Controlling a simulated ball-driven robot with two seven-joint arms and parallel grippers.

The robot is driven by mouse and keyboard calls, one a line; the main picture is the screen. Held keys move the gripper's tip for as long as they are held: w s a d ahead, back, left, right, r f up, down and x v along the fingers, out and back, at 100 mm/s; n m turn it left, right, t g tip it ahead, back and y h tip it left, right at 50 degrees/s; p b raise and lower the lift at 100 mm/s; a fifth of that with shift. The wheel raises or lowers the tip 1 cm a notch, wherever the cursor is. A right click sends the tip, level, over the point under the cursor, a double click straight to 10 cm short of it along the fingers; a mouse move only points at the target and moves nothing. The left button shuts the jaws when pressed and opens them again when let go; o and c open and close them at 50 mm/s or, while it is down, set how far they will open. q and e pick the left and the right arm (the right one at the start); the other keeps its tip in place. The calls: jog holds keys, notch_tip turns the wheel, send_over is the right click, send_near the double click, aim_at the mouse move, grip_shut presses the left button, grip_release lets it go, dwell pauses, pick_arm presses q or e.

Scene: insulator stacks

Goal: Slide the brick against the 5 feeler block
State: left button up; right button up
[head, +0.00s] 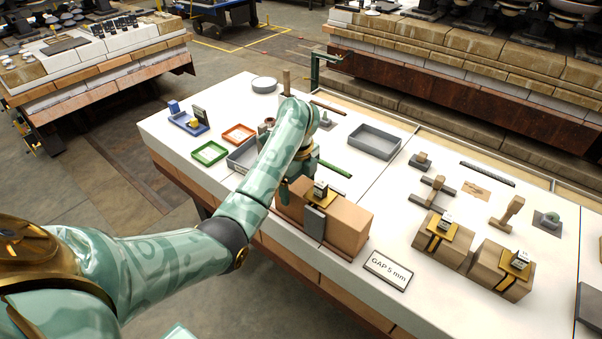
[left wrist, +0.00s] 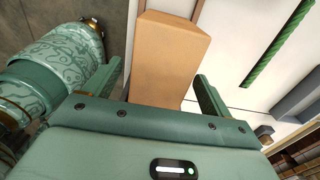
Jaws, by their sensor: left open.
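Near the front edge of the white table, a tan brick (head: 291,205) stands beneath my left gripper (head: 300,178). In the left wrist view the brick (left wrist: 170,52) lies between the two open fingers (left wrist: 158,72), with space visible beside it. Just right of it in the head view is another tan block (head: 347,224). A dark grey plate (head: 313,223) stands upright at the front near where they meet, and a small labelled cube on a gold piece (head: 320,190) sits on top. I cannot read its number or tell whether brick and plate touch. My right gripper is not in view.
A sign (head: 388,270) reading "GAP 5 mm" lies right of the bricks. Two strapped tan blocks, one (head: 436,246) nearer and one (head: 496,275) farther right, carry labelled cubes. A grey tray (head: 374,142) and a green tray (head: 209,153) are farther back. Bare tabletop surrounds the sign.

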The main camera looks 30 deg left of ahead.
aim_at(295, 210)
pick_arm(q)
notch_tip(295, 210, down, 2)
jog(key=shift+f+b, duration=0.15)
jog(key=shift+b, duration=0.2)
jog(key=c, duration=1.4)
jog(key=shift+d, duration=0.1)
jog(key=shift+d, duration=0.35)
jog(key=shift+s+d+p, duration=0.1)
jog(key=shift+d+p, duration=0.2)
jog(key=shift+d, duration=0.25)
